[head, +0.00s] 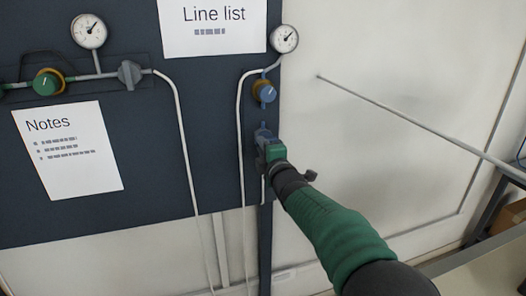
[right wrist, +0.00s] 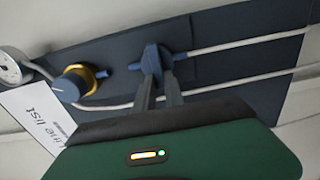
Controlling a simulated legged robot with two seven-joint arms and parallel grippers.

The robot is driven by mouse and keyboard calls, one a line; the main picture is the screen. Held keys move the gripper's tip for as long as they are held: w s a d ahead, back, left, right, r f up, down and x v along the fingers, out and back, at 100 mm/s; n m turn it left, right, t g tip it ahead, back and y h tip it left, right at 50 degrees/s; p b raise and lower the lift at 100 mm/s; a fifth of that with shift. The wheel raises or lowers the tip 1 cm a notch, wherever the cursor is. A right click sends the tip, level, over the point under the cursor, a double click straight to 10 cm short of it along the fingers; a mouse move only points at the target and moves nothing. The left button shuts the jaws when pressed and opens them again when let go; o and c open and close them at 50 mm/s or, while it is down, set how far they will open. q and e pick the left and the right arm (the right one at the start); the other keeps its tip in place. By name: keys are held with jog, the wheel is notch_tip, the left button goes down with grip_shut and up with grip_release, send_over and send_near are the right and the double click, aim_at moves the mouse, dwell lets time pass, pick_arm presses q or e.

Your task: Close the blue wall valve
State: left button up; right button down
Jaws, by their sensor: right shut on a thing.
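The blue wall valve (head: 262,129) is on the dark panel's right edge, below a blue regulator knob with a brass ring (head: 264,91). My right gripper (head: 264,139) reaches up to it from the lower right and covers most of it. In the right wrist view, the two fingers (right wrist: 159,80) are shut on the blue valve's handle (right wrist: 152,61), with pipe running off to the right. The exact angle of the handle is hard to tell. My left gripper is not in view.
A gauge (head: 284,39) sits just above the regulator. Further left are a grey valve (head: 130,74), a green regulator (head: 48,81) and another gauge (head: 89,31). Paper sheets (head: 70,150) hang on the panel (head: 200,120). Pale wall on the right is mostly clear.

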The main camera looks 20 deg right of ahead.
jog(key=shift+f, duration=0.1)
dwell(0.3)
jog(key=c, duration=1.4)
grip_release()
jog(key=shift+w+a, duration=0.1)
jog(key=shift+w, duration=0.05)
jog(key=shift+c, duration=0.2)
jog(key=s+b, duration=0.2)
jog(key=s, duration=1.5)
jog(key=shift+d, duration=0.25)
jog(key=shift+w+f, duration=0.1)
jog(key=shift+f, duration=0.1)
